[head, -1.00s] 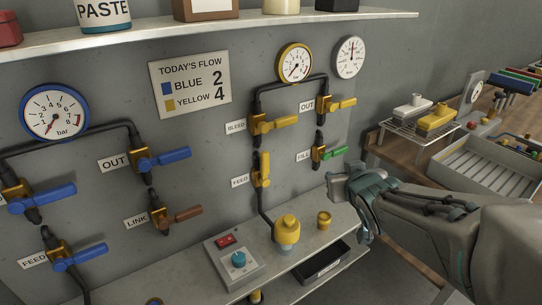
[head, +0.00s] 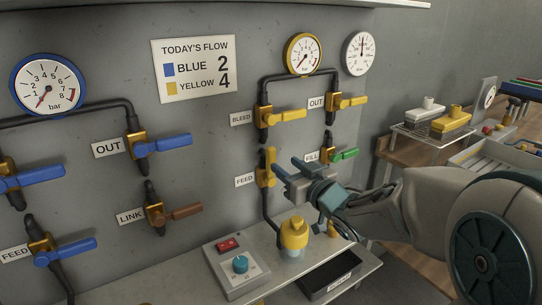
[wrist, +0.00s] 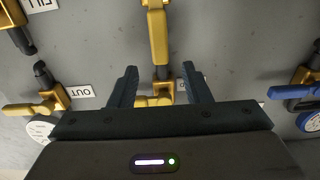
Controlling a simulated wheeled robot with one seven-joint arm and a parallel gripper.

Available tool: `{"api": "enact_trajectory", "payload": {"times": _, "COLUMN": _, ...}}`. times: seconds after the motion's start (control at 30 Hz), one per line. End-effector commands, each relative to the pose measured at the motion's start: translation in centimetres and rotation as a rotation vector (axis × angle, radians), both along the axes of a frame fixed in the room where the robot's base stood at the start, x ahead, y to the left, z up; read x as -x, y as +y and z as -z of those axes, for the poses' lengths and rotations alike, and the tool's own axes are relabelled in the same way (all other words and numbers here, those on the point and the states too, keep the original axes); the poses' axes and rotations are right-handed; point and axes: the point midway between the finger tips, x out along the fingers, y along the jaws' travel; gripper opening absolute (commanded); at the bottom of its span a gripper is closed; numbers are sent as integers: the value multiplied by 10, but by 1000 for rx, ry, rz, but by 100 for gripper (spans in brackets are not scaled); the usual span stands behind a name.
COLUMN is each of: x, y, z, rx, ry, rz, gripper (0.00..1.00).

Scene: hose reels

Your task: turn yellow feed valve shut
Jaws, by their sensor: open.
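The yellow feed valve (head: 266,168) sits on the panel beside its FEED label (head: 246,180). Its yellow handle stands upright, in line with the pipe. In the wrist view, which is upside down, the yellow feed handle (wrist: 158,38) runs vertically at top centre. My gripper (head: 286,168) is open and empty, just right of the feed valve in the head view. In the wrist view its two fingers (wrist: 160,80) stand apart on either side of the handle's line, with the handle's end near the gap. I cannot tell the remaining depth to the handle.
The yellow bleed valve (head: 279,115) is above, and the yellow out valve (head: 345,102) is up to the right. The green-handled fill valve (head: 343,155) is close behind my gripper. A yellow knob-topped fitting (head: 293,234) and a control box (head: 236,264) stand on the shelf below.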

Motion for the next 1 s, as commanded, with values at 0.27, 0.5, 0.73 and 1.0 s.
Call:
{"api": "enact_trajectory", "payload": {"times": 0.27, "x": -44, "y": 34, "z": 1, "rx": -2, "ry": 1, "rz": -1, "gripper": 44}}
{"api": "enact_trajectory", "payload": {"times": 0.5, "x": -64, "y": 48, "z": 0, "rx": -1, "ry": 0, "rz": 0, "gripper": 44}}
{"api": "enact_trajectory", "payload": {"times": 0.73, "x": -67, "y": 50, "z": 0, "rx": 0, "ry": 0, "rz": 1, "gripper": 44}}
{"api": "enact_trajectory", "payload": {"times": 1.0, "x": -66, "y": 50, "z": 0, "rx": 0, "ry": 0, "rz": 1, "gripper": 2}}
